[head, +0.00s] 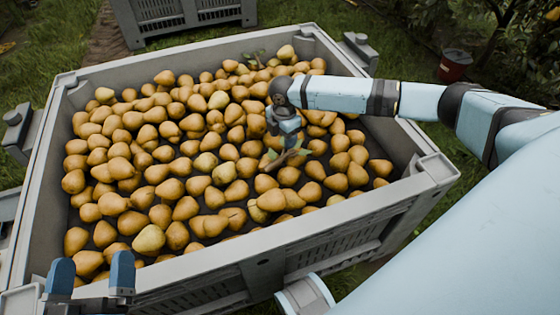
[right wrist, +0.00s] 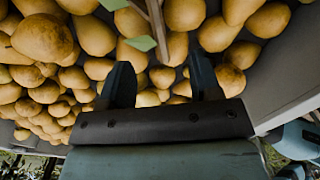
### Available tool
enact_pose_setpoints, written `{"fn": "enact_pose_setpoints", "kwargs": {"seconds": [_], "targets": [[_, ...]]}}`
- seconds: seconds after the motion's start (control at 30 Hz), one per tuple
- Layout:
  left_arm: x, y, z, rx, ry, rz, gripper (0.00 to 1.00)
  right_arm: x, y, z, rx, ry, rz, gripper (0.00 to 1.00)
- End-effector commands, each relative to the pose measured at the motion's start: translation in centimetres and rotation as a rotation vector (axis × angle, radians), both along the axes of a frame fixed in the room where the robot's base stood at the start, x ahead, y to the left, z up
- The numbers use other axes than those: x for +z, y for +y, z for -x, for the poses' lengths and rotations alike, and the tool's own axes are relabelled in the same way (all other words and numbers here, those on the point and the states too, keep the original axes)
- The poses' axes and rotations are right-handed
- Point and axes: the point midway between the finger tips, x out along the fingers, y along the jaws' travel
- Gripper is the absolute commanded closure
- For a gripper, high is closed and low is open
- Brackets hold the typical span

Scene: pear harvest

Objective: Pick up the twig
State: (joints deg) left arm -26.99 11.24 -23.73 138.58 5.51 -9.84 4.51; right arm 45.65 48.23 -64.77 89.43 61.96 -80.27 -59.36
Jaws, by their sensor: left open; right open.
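A brown twig (head: 284,159) with green leaves lies on the pears in the bin, just below my right gripper (head: 284,138) in the head view. In the right wrist view the twig (right wrist: 158,28) runs up to the top edge, beyond the fingertips, with green leaves beside it. My right gripper (right wrist: 160,75) is open and points down, with no twig held between its fingers. My left gripper (head: 91,275) is open and empty at the bin's near left corner.
The grey bin (head: 318,213) is filled with many yellow-brown pears (head: 150,238). Another leafy sprig (head: 253,58) lies near the far wall. A second bin (head: 185,20) and a red bucket (head: 454,65) stand on the grass outside.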

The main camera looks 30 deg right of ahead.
Motion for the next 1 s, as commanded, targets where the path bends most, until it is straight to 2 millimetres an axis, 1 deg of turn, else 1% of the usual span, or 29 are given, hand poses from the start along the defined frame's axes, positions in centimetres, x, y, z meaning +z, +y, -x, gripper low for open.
{"fn": "enact_pose_setpoints", "kwargs": {"seconds": [0.03,0.07,0.1,0.2,0.37,0.57,0.63,0.77,1.0], "targets": [[0.0,-0.2,0.1,-0.008,-0.021,0.014,0.00,-1.5,0.1,0.0,0.000,0.001,0.000,0.42],[0.3,-0.3,0.1,-0.012,-0.031,0.022,0.00,-2.0,0.1,0.0,0.000,0.001,0.000,0.42],[-0.2,-0.3,0.1,-0.014,-0.018,0.015,0.00,-2.6,0.1,0.0,0.000,0.000,0.000,0.42],[-0.8,-0.3,0.0,-0.019,0.006,0.006,0.00,-3.7,0.1,-0.1,0.000,-0.001,0.000,0.42],[-1.4,-0.4,-0.1,-0.025,0.025,-0.004,0.00,-4.7,0.1,-0.1,0.000,-0.002,0.000,0.42],[-4.4,-0.6,-0.3,-0.047,0.097,-0.041,0.00,-7.8,0.8,-0.6,0.000,-0.002,0.000,0.42],[-4.9,-0.7,-0.3,-0.054,0.119,-0.053,0.00,-8.6,0.8,-0.6,-0.001,-0.001,0.000,0.42],[-5.5,-0.7,-0.3,-0.061,0.142,-0.065,0.00,-9.5,0.8,-0.6,0.000,-0.002,0.000,0.42],[-5.5,-0.7,-0.3,-0.063,0.146,-0.068,0.00,-9.4,0.8,-0.6,0.000,-0.002,0.000,0.42]]}}
